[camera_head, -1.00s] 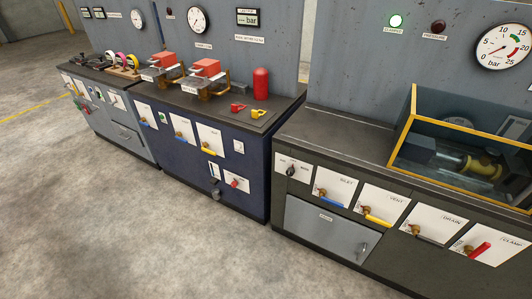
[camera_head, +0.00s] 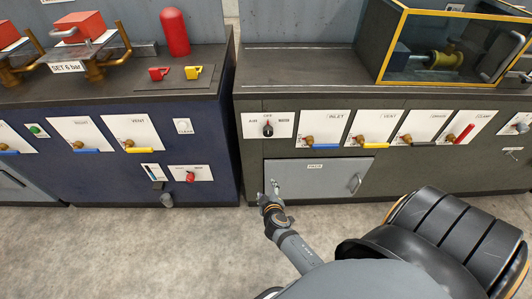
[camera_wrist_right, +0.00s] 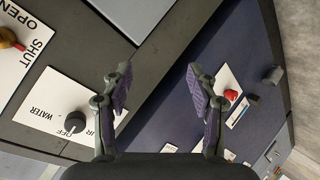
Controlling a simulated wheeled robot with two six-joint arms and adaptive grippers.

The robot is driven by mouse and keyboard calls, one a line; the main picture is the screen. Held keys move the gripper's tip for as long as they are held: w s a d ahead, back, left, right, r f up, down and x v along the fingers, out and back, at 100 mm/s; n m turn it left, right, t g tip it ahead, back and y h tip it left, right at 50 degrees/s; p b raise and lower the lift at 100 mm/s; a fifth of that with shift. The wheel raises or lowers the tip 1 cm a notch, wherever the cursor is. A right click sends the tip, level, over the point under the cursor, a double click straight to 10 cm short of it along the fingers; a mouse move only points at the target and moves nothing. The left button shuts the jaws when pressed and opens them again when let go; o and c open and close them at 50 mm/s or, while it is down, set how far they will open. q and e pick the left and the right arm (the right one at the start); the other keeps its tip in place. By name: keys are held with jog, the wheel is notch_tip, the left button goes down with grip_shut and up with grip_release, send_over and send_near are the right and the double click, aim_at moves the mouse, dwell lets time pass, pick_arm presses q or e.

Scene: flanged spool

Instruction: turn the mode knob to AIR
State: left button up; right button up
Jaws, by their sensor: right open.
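The mode knob (camera_head: 267,130) is a small black knob on a white plate (camera_head: 284,124) at the left end of the dark green-grey bench. The plate reads AIR at the left and OFF above the knob. The knob appears to point up at OFF. My right gripper (camera_head: 274,187) is in front of the bench, below the knob and apart from it. In the right wrist view the right gripper (camera_wrist_right: 158,88) is open and empty, with the knob (camera_wrist_right: 75,122) left of its left finger. That finger partly covers the AIR lettering. My left gripper is not in view.
Lever valves with blue (camera_head: 324,146), yellow (camera_head: 376,145) and red (camera_head: 464,134) handles sit right of the knob. A blue bench (camera_head: 211,140) stands left across a narrow gap. The floor in front is clear.

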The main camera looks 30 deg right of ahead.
jog(key=w+d+r+t+h+b, duration=0.1)
jog(key=w+r+t+h+b, duration=0.15)
jog(key=r, duration=0.35)
jog(key=m+t+h+b, duration=0.1)
jog(key=t+h, duration=0.1)
send_near(268, 134)
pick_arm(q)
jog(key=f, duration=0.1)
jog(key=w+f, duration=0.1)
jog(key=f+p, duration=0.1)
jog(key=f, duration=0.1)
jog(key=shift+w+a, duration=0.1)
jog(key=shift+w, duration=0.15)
pick_arm(e)
jog(key=shift+g, duration=0.25)
jog(key=x, duration=1)
jog(key=shift+w+d+r, duration=0.15)
jog(key=shift+w+d, duration=0.05)
jog(key=shift+w, duration=0.15)
jog(key=c, duration=1.2)
